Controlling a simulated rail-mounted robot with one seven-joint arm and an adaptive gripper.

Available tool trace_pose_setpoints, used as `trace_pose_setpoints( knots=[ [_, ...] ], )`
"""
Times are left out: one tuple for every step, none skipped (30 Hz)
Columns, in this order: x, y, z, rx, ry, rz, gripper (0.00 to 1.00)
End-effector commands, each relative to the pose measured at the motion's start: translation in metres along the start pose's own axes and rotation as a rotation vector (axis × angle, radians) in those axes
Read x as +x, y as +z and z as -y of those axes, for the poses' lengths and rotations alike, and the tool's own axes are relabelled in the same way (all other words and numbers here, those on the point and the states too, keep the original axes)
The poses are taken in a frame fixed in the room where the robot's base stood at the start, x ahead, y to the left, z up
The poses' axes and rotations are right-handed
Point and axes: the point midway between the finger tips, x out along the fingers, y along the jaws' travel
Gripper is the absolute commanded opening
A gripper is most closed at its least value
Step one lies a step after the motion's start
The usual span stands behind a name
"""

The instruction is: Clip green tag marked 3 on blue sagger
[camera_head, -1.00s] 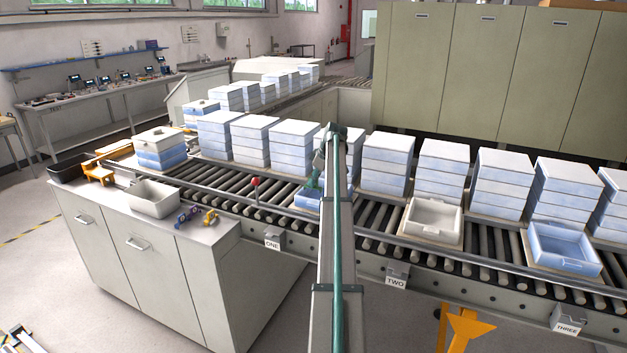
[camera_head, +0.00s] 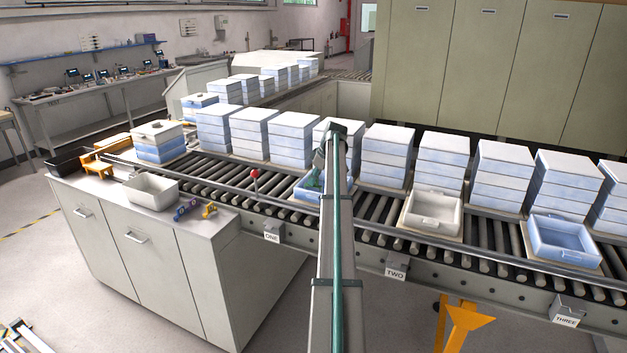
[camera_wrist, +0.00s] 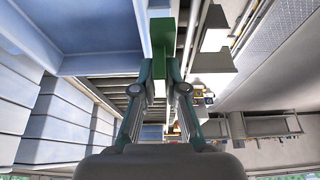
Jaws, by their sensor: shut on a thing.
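My gripper (camera_wrist: 160,85) is shut on a green tag (camera_wrist: 162,40), seen in the wrist view. The tag stands out beyond the fingertips; no number is readable on it. A blue sagger (camera_wrist: 90,30) fills the upper left of the wrist view, its wall beside the tag. I cannot tell if they touch. In the head view an open blue sagger (camera_head: 305,190) sits on the rollers near plate ONE, partly hidden by my arm. My gripper (camera_head: 315,180) is beside or over it, small and partly hidden. Another open blue sagger (camera_head: 562,238) is near plate THREE.
A white open sagger (camera_head: 432,212) sits near plate TWO. Stacks of saggers (camera_head: 290,140) line the far side of the conveyor. A red-knobbed post (camera_head: 255,174) stands at the near rail. The bench holds a pale bin (camera_head: 151,192) and small coloured clips (camera_head: 186,210).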

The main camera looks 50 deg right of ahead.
Motion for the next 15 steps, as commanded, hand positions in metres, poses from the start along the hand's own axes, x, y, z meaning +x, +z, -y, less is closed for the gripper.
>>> trace_pose_setpoints(
  knots=[
    [0.0001,0.0004,-0.0001,0.0,0.0,0.0,0.0],
    [-0.0001,0.0003,0.0,0.0,0.0,0.0,0.0],
    [-0.0002,0.0002,-0.0001,0.0,0.0,0.0,0.0],
    [-0.0002,0.0002,0.0,0.0,0.0,0.0,0.0],
    [-0.0001,0.0002,0.0,0.0,0.0,0.0,0.0],
    [-0.0001,0.0002,0.0,0.0,0.0,0.0,0.0],
    [0.0001,0.0002,0.0,0.0,0.0,0.0,0.0],
    [0.0004,0.0004,0.0,0.0,0.0,0.0,0.0],
    [0.001,0.0006,0.0,0.0,0.0,0.0,0.0],
    [0.0016,0.0008,0.0,0.0,0.0,0.0,0.0],
    [0.0024,0.0012,0.0001,0.0,0.0,0.0,0.0],
    [0.0037,0.0017,0.0001,0.0,0.0,0.0,0.0],
    [0.0048,0.0021,0.0002,0.0,0.0,0.0,0.0],
    [0.006,0.0026,0.0002,0.0,0.0,0.0,0.0],
    [0.0077,0.0033,0.0002,0.0,0.0,0.0,0.0]
  ],
)
